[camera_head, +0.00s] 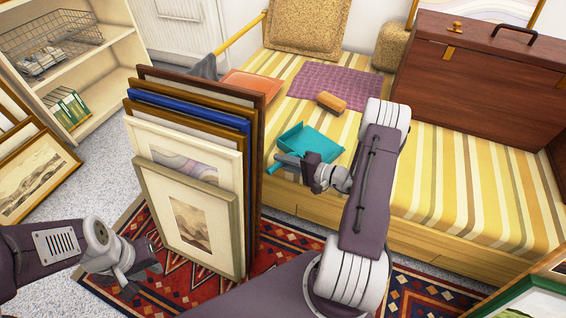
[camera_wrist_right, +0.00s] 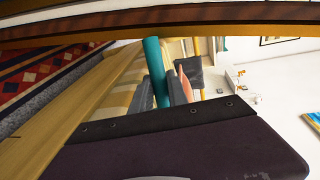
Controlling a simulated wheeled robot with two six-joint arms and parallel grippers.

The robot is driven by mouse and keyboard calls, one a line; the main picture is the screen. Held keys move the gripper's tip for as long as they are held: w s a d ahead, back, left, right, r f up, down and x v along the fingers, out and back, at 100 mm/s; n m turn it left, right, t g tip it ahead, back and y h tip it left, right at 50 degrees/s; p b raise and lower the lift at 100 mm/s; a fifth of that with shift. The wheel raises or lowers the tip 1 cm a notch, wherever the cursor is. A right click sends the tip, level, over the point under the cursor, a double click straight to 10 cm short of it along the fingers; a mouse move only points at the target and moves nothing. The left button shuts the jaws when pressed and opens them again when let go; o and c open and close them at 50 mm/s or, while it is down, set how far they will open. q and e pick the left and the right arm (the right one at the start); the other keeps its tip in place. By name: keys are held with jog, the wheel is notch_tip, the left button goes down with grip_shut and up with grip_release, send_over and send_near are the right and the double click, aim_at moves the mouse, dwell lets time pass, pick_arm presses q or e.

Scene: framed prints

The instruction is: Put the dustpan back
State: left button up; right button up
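A teal dustpan (camera_head: 312,142) lies on the striped bed cover near the bed's front edge, its handle pointing toward the front left. My right gripper (camera_head: 288,160) is at the handle, with its fingers beside it. In the right wrist view the teal handle (camera_wrist_right: 157,72) stands right against a grey finger (camera_wrist_right: 179,90); whether the fingers are closed on it is not clear. My left gripper (camera_head: 142,278) hangs low over the patterned rug at the lower left, away from the dustpan, with nothing visible in it.
A stack of framed prints (camera_head: 190,215) stands just left of my right gripper. On the bed are a brush-like block (camera_head: 331,102), a purple mat (camera_head: 335,84), an orange flat piece (camera_head: 252,86) and a brown case (camera_head: 480,75). A shelf (camera_head: 100,60) stands at the left.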

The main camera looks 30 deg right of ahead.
jog(key=o, duration=0.3)
jog(key=shift+o, duration=0.2)
jog(key=shift+r, duration=0.25)
jog(key=p+v, duration=0.4)
jog(key=v, duration=0.7)
jog(key=s+a+r+n+g+h, duration=0.2)
jog(key=s+a+n+g+h, duration=0.3)
jog(key=s+a+n+g, duration=0.75)
jog(key=w+a+r+h, duration=0.1)
jog(key=w+r+h, duration=0.1)
jog(key=w+a+r+m+h, duration=0.1)
jog(key=shift+w+a+r+t+h, duration=0.15)
jog(key=shift+w+r+t+h, duration=0.2)
jog(key=shift+w+h, duration=0.05)
